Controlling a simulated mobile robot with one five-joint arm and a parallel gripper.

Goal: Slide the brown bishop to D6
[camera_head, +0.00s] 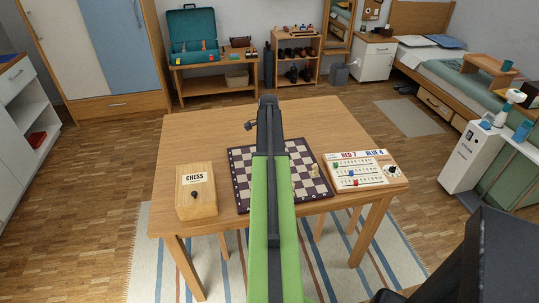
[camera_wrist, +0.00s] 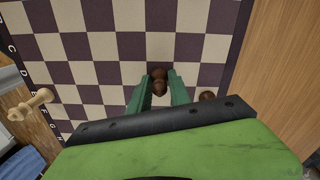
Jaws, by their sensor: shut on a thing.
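The chessboard (camera_head: 241,188) lies on the table, its middle covered by my arm in the head view. In the wrist view, the dark and light squares of the chessboard (camera_wrist: 110,45) fill the upper part, with letters along its left edge. My gripper (camera_wrist: 160,78) has its two green fingers shut on a brown piece, the brown bishop (camera_wrist: 158,84), seen from above. Its base and exact square are hard to make out. The head view does not show the fingers or this piece.
A pale piece (camera_wrist: 32,104) is at the left; pale pieces (camera_head: 314,169) also show on the board's right side. A CHESS box (camera_head: 196,204) and a score board (camera_head: 367,180) flank the board. The table's back is clear.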

